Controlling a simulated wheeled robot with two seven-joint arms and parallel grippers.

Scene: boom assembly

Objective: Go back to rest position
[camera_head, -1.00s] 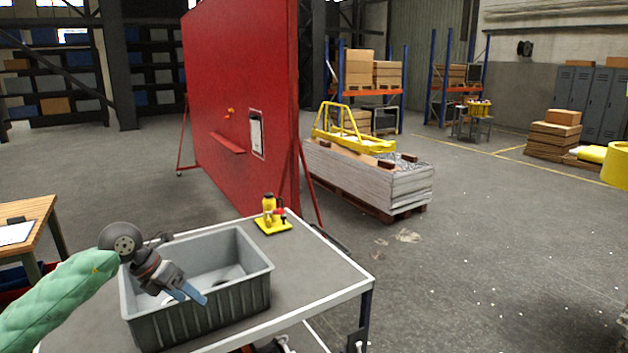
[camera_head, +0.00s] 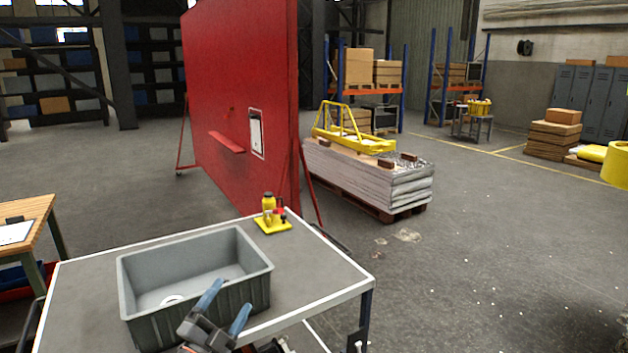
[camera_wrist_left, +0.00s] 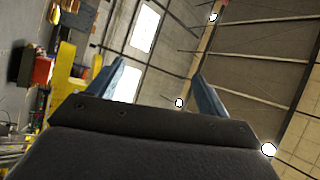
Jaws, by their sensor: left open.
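My left gripper (camera_head: 226,306) is at the bottom of the head view, in front of the grey bin's near wall. Its two blue fingers are apart and point up, with nothing between them. In the left wrist view the open fingers (camera_wrist_left: 153,85) frame only the ceiling and its bright skylights. My right gripper is not in view.
A grey bin (camera_head: 140,290) stands on the cart (camera_head: 325,270) and has a white ring-like item (camera_head: 172,299) inside. A yellow stand with a small bottle (camera_head: 270,213) sits at the cart's back. A red panel (camera_head: 235,80) stands behind. Open floor lies to the right.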

